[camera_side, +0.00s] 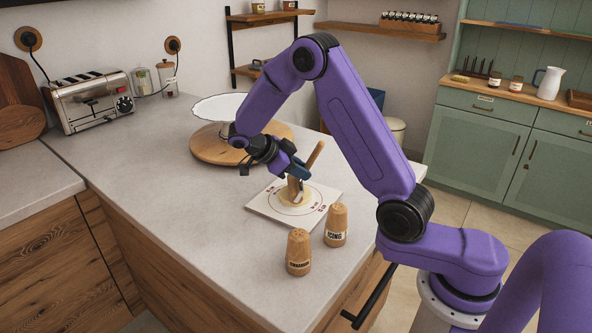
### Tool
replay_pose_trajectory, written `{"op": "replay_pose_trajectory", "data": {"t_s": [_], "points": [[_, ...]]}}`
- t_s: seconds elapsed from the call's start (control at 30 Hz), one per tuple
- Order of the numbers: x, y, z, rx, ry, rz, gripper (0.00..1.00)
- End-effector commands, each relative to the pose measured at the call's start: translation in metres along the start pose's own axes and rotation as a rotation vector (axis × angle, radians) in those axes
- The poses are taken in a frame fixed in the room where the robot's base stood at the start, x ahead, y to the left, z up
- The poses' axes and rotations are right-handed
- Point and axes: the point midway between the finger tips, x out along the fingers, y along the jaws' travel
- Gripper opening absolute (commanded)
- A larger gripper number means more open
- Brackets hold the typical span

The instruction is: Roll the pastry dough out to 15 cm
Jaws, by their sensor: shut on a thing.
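The pastry dough (317,196) is a pale round sheet on a square white board (261,203) with printed circles and marks. My gripper (297,184) is over the dough and shut on a wooden rolling tool (316,154). The tool's handle slants up to the right, and its lower end is at the dough. The fingers partly hide the tool's lower end and the dough's middle, so I cannot tell how firmly it presses.
Two wooden shakers, one marked ICING (336,224) and one at left (299,252), stand in front of the board. A toaster (95,101) stands back left. The counter's left part is clear.

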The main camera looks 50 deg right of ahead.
Motion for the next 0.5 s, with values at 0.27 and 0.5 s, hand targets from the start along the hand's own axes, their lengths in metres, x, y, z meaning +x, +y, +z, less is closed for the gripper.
{"op": "replay_pose_trajectory", "data": {"t_s": [0.27,0.5], "points": [[0.0004,-0.0001,-0.0004,0.0,0.0,-0.001,0.0],[0.0072,0.0003,-0.006,0.0,0.0,0.0,0.0]]}}
